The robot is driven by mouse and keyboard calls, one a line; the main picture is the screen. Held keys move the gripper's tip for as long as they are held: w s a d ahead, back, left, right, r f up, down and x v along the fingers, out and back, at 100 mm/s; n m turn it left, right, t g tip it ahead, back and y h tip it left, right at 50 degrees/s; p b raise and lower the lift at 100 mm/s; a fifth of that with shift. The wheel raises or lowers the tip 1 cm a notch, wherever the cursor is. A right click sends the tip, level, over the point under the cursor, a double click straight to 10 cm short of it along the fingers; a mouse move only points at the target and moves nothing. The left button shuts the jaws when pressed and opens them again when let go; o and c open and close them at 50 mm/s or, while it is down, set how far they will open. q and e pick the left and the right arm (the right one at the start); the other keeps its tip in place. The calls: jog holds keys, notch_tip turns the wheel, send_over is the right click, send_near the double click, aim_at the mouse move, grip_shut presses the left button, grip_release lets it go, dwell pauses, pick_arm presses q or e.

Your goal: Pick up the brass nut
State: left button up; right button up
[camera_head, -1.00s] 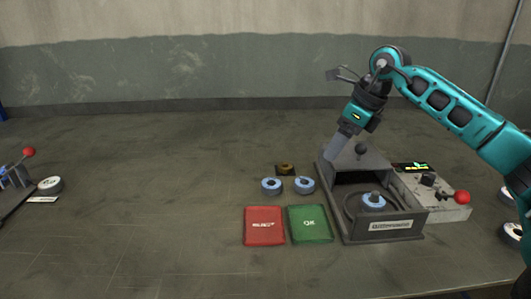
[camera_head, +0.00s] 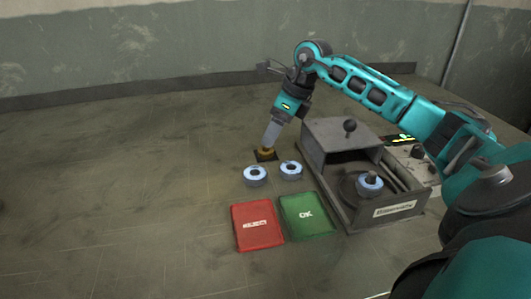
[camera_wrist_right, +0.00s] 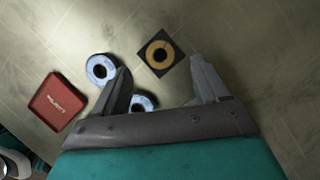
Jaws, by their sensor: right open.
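The brass nut (camera_head: 266,151) is a small golden ring on a dark square pad (camera_head: 262,157) behind the two blue discs. In the right wrist view the nut (camera_wrist_right: 159,54) lies flat on its pad (camera_wrist_right: 150,68), ahead of the space between my fingers. My right gripper (camera_head: 270,140) points down right by the nut in the head view, its fingertips overlapping the nut's upper edge. In the wrist view my right gripper (camera_wrist_right: 162,78) is open with nothing between its fingers. My left gripper is not in view.
Two blue-and-white discs (camera_head: 255,175) (camera_head: 291,169) lie just in front of the nut. A red REJECT tray (camera_head: 257,227) and green OK tray (camera_head: 306,217) are nearer. A grey machine (camera_head: 398,209) holding another blue disc (camera_head: 369,184) stands right. The table's left is clear.

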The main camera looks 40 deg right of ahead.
aim_at(266, 152)
jog(key=shift+x, duration=2.75)
jog(key=shift+s, duration=0.1)
jog(key=c, duration=1.2)
jog(key=shift+r, duration=0.15)
